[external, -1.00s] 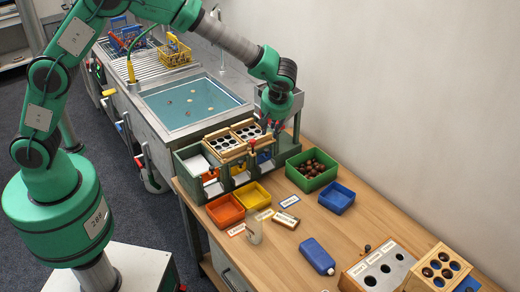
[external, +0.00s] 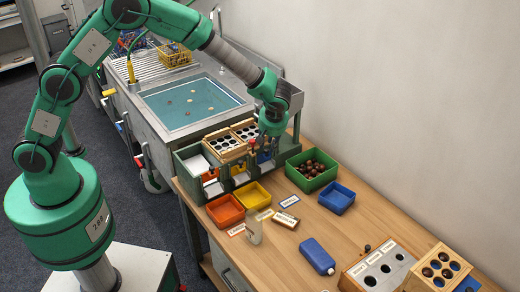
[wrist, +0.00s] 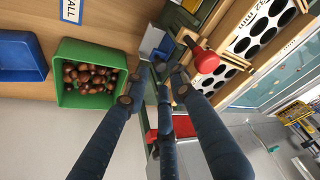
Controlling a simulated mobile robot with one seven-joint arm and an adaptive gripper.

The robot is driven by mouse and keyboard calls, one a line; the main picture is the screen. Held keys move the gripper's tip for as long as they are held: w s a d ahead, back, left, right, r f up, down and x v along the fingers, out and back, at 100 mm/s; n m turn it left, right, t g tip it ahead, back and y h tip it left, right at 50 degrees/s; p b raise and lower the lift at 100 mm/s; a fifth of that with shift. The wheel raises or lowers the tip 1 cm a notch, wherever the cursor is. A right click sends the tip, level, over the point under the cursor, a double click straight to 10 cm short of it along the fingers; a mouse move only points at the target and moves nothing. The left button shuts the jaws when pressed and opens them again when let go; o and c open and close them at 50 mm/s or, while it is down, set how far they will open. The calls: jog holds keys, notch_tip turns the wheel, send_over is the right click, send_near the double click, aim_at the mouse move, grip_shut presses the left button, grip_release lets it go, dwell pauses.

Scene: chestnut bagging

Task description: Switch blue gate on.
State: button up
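The blue gate (external: 262,156) is at the right end of the green-framed sorter, beneath the wooden trays with round holes. A blue part (wrist: 167,46) shows beyond my fingertips in the wrist view; I take it for this gate. A red-knobbed lever (wrist: 206,61) stands just right of my fingertips in the wrist view. My gripper (wrist: 160,76) has its dark fingers apart with nothing seen between them. In the external view my gripper (external: 264,143) is low at the sorter's right end. Whether a finger touches the lever is unclear.
A green bin of chestnuts (external: 330,172) and a blue bin (external: 346,201) stand right of the sorter. Orange (external: 225,220) and yellow (external: 262,200) bins are in front. A water basin (external: 150,95) lies behind. Bare table (external: 290,245) shows in front.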

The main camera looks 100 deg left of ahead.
aim_at(267, 150)
jog(key=shift+x, duration=1.95)
jog(key=shift+s, duration=0.1)
jog(key=shift+c, duration=0.5)
grip_shut()
